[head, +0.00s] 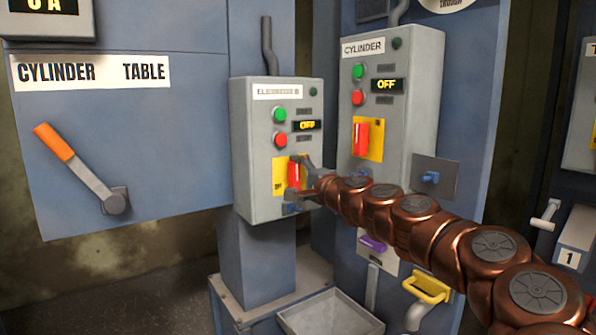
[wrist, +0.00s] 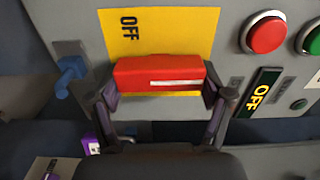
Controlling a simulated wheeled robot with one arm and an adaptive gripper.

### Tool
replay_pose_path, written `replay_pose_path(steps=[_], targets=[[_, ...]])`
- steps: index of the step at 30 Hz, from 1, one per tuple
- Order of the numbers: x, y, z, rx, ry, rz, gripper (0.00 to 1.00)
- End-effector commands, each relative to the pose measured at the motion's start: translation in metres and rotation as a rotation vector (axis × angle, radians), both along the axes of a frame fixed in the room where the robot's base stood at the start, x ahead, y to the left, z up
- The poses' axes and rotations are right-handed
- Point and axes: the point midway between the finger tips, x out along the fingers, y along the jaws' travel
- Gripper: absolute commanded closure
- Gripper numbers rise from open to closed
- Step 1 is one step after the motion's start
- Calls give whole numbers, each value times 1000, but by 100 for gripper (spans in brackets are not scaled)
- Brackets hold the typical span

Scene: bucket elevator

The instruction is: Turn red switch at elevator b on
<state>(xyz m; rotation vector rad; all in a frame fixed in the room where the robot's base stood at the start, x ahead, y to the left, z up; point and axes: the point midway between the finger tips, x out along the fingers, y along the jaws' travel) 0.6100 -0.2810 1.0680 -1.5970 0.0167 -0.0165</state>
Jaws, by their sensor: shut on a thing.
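The red switch (head: 293,175) is on the front of the grey elevator B box (head: 254,135), on a yellow plate (head: 280,177). The box display reads OFF. In the wrist view the red switch (wrist: 160,74) lies across the yellow plate (wrist: 178,30), which is marked OFF. My gripper (head: 299,176) is at the switch in the head view. In the wrist view my gripper (wrist: 158,92) has one finger at each end of the red handle and is shut on it. The far side of the handle is hidden.
The Cylinder box (head: 400,110) with its own red switch (head: 361,138) stands close on the right. A blue knob (wrist: 70,76) sits beside the yellow plate. An orange-handled lever (head: 75,165) is on the left panel. A grey tray (head: 330,312) lies below.

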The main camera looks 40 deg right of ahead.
Motion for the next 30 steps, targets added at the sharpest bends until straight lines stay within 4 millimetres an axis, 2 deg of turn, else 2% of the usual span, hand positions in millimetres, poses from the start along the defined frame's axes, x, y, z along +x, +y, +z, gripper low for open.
replay_pose_path(steps=[18, 19, 25, 30], targets=[[0, 1, -1, 44, -1, 2, 56], [0, 1, -1, 44, -1, 2, 20], [0, 0, -1, 43, -1, 0, 0], [0, 0, 0, 42, -1, -1, 0]])
